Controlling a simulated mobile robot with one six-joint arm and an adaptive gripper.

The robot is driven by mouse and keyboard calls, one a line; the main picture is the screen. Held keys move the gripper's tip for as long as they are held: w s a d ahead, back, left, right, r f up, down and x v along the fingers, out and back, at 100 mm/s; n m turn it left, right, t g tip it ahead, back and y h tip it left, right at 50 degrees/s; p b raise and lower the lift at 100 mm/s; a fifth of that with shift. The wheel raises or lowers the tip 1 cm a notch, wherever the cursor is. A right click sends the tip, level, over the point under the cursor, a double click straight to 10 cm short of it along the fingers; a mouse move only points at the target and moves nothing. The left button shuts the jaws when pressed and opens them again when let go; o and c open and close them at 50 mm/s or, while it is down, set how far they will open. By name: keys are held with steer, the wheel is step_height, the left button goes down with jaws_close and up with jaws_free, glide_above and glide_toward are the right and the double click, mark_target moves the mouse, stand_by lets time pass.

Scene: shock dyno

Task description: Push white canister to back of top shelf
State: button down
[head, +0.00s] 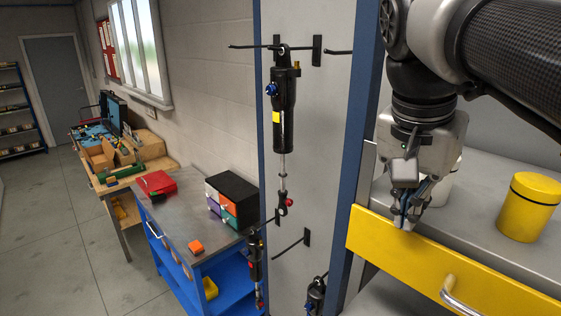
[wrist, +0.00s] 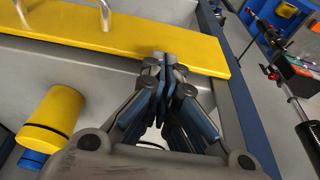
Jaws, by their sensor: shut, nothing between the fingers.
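The white canister (head: 440,190) stands on the grey top shelf (head: 485,225), mostly hidden behind my gripper in the head view. In the wrist view a small white part of it with a dark band (wrist: 152,138) shows between my finger links. My gripper (head: 404,223) points down, shut and empty, on the front side of the canister. Its fingertips (wrist: 165,60) are close to the yellow front panel's edge. I cannot tell whether the gripper touches the canister or the panel.
A yellow canister (head: 529,208) stands right of the white one; a blue object (wrist: 32,159) lies beyond it. The yellow panel (head: 430,256) has a metal handle (head: 462,300). A blue-edged upright panel (head: 310,120) with hanging shock absorbers stands at left.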

mark_target(439, 193)
steer(key=shift+w+d+r+p, duration=0.1)
steer(key=shift+w+d+p, duration=0.15)
steer(key=shift+w+d, duration=0.45)
steer(key=shift+w+d+r+p, duration=0.1)
steer(key=shift+w+d+p, duration=0.1)
steer(key=shift+w+d, duration=0.45)
steer(key=shift+s+d, duration=0.15)
